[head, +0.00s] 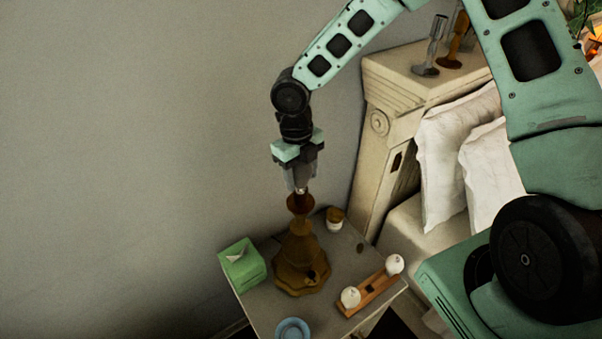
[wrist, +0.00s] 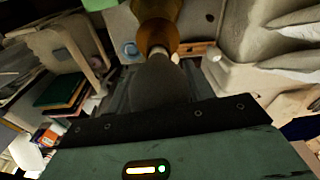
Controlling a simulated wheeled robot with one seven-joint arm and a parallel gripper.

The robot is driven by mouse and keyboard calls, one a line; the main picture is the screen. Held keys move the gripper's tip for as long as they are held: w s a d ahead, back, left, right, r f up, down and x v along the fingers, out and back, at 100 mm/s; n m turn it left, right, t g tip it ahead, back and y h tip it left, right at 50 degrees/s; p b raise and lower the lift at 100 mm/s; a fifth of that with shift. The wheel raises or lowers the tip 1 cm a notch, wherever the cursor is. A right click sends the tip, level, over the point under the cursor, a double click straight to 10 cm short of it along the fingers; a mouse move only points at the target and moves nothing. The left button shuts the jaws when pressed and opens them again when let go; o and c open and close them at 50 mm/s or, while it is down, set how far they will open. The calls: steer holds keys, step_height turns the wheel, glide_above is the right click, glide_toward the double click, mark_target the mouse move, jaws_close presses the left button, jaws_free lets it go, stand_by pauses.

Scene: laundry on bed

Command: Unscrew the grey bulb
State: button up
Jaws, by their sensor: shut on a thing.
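A brown lamp (head: 301,250) with a scalloped base stands upright on the bedside table (head: 262,304). My gripper (head: 300,184) points straight down above the lamp's top cup. It is shut on the grey bulb, which shows in the wrist view (wrist: 158,85) as a dark grey rounded shape between the jaws. The bulb's narrow, pale end points at the lamp's brown neck (wrist: 156,32). In the head view the fingers mostly hide the bulb. I cannot tell whether its thread still sits in the socket.
A wooden holder (head: 371,295) with two white bulbs (head: 350,297) (head: 394,264) lies right of the lamp. A green tissue box (head: 242,265), a blue dish (head: 292,329) and a small jar (head: 335,219) surround it. The headboard (head: 392,130) and pillows (head: 455,160) stand to the right.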

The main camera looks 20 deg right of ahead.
steer(key=shift+n, duration=1.8)
steer(key=shift+n+t+h, duration=0.3)
steer(key=shift+n+h, duration=0.1)
steer(key=shift+n, duration=1.3)
